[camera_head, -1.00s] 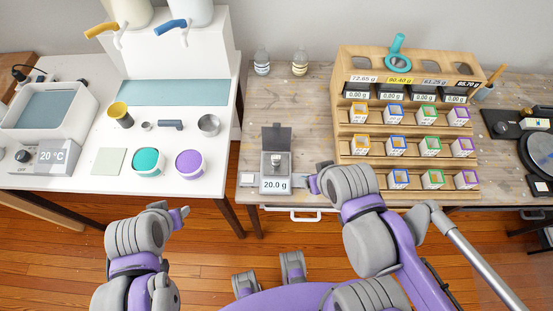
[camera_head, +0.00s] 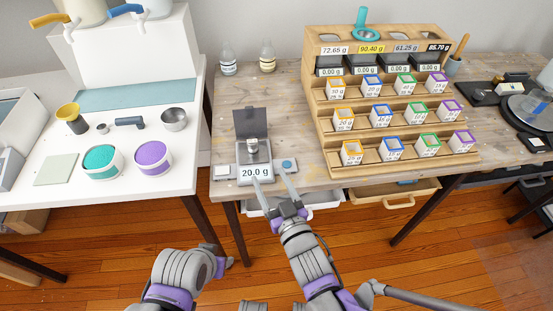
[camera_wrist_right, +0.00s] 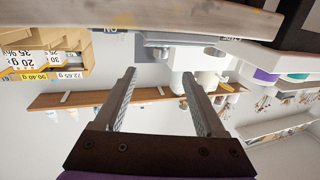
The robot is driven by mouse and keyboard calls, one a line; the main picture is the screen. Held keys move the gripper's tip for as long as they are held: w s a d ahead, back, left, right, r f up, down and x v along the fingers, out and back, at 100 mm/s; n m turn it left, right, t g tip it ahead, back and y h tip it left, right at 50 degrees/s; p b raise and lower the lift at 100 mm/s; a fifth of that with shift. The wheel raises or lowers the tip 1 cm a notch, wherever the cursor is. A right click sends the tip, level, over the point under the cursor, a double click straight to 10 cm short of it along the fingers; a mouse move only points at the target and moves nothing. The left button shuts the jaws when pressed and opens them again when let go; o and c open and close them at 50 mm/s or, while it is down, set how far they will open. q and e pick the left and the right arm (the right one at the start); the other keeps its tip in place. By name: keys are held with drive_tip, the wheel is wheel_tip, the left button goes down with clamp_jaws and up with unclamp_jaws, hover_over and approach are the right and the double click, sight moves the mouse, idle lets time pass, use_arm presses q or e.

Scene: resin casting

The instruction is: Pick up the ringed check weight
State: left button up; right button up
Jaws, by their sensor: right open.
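The check weight (camera_head: 253,146), a small metal cylinder, stands upright on the pan of the grey scale (camera_head: 255,160), which reads 20.0 g. Its lid is up behind the weight. A ring cannot be made out at this size. My right gripper (camera_head: 272,181) is open and empty, its two fingers pointing at the scale's front, nearer to me than the weight and apart from it.
A wooden rack (camera_head: 322,125) with several small boxes stands right of the scale. A white square (camera_head: 222,172) and a blue-topped piece (camera_head: 288,164) flank the scale. The white table (camera_head: 105,188) at left holds teal and purple tubs. Two bottles stand behind the scale. Drawers show below the bench edge.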

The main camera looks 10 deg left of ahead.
sight(254, 145)
drive_tip(key=shift+w+a, duration=0.35)
drive_tip(key=shift+w, duration=0.05)
drive_tip(key=x, duration=0.5)
drive_tip(key=shift+r, duration=0.1)
drive_tip(key=x, duration=0.5)
drive_tip(key=shift+s+r, duration=0.1)
drive_tip(key=shift+r, duration=0.3)
clamp_jaws()
